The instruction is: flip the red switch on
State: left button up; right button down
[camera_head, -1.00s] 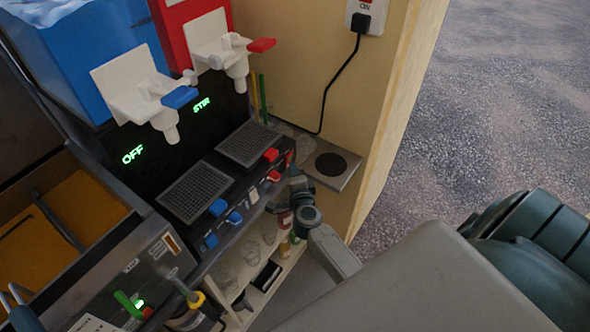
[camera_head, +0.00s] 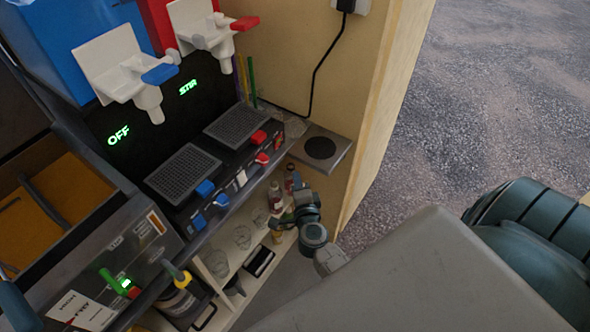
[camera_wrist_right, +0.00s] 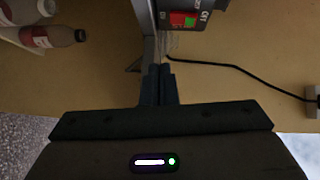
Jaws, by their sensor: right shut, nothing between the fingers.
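A small red switch (camera_head: 262,158) sits on the front edge of the dark drinks machine, at its right end. A red-and-green rocker (camera_wrist_right: 183,19) with white lettering shows on a dark panel at the top of the right wrist view; I cannot tell if it is the same part. My right gripper (camera_head: 281,222) is below and right of the red switch, apart from it, in front of the shelf bottles. In the right wrist view its fingers (camera_wrist_right: 160,68) are together and empty, short of the rocker. My left gripper is not in view.
Blue switches (camera_head: 222,200) and a white one (camera_head: 241,178) line the machine's front. Bottles (camera_head: 275,197) and glasses (camera_head: 242,237) stand below. A black cable (camera_head: 314,80) runs down the wall to the right.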

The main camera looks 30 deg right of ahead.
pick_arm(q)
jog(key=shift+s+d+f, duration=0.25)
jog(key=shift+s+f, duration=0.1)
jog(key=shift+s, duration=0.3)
pick_arm(e)
jog(key=v, duration=0.2)
jog(key=shift+s+f, duration=0.15)
jog(key=shift+s, duration=0.2)
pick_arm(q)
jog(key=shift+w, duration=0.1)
